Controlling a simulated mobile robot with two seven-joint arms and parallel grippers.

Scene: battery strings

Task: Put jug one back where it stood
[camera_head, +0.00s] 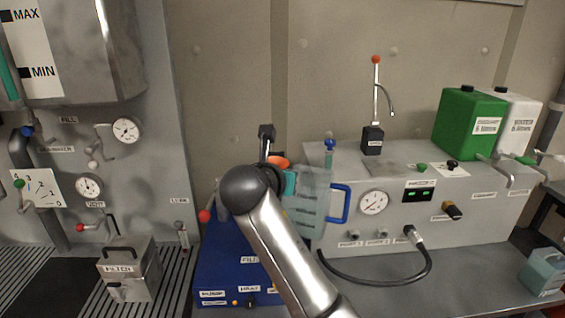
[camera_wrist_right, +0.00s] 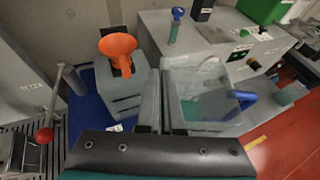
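A translucent jug (camera_head: 312,205) with a blue handle is beside my right gripper (camera_head: 287,182) in the head view, between the blue unit and the grey machine. My right arm hides most of the gripper there. In the right wrist view the two grey fingers of my right gripper (camera_wrist_right: 160,100) are close together at the near wall of the jug (camera_wrist_right: 205,95), and its blue handle points right. The fingers appear shut on the jug's wall, and the jug looks clear of the table. I cannot read a number on it. My left gripper is not in view.
An orange funnel (camera_wrist_right: 118,45) sits close left of my right gripper. A grey machine (camera_head: 330,220) with a gauge and black hose stands right. A teal jug (camera_head: 543,272) stands at the far right. Green (camera_head: 468,122) and white containers stand on the machine.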

